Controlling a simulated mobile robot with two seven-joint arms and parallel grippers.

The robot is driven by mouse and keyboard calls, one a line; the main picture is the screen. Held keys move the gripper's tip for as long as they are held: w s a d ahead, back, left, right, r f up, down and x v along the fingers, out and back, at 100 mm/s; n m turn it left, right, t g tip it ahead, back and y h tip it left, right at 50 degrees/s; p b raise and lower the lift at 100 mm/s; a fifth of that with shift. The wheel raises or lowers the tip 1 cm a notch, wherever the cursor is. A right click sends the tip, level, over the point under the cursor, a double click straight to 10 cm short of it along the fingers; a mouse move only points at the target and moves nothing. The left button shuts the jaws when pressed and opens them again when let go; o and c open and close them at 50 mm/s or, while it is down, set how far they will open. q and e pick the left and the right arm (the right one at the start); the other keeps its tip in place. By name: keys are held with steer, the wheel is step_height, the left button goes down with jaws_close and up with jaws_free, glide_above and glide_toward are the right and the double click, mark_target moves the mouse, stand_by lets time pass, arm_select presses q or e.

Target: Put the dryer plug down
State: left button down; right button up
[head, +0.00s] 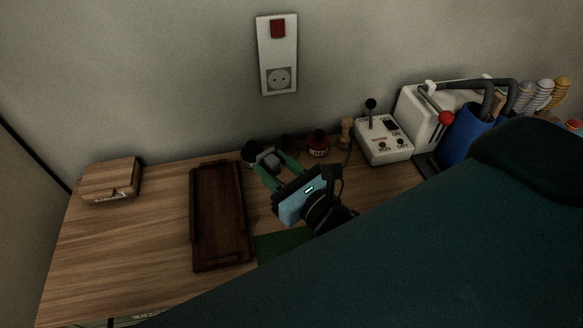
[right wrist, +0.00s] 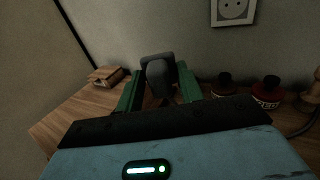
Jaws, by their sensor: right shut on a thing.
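The dryer plug (head: 271,160) is a small dark grey block between the green fingers of my right gripper (head: 272,168). In the right wrist view the plug (right wrist: 158,72) stands up between the two fingertips (right wrist: 159,88), which are shut on it. The gripper is over the back part of the wooden bench (head: 120,240), right of the dark tray's far end. I cannot tell the gap between plug and bench. A wall socket (head: 279,78) is above and behind, apart from the plug. My left gripper is not in view.
The dark wooden tray (head: 195,220) lies left of my gripper, with a green mat (head: 283,246) beside it. A wooden box (head: 111,180) sits at the left. Bare bench lies left of the tray.

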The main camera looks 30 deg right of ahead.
steer(key=w+a+r+n+g+y, duration=0.2)
steer(key=a+r+n+y, duration=0.3)
steer(key=a, duration=0.5)
steer(key=shift+w+r+g+y, duration=0.35)
steer(key=shift+r+g+y, duration=0.55)
steer(key=shift+y, duration=0.4)
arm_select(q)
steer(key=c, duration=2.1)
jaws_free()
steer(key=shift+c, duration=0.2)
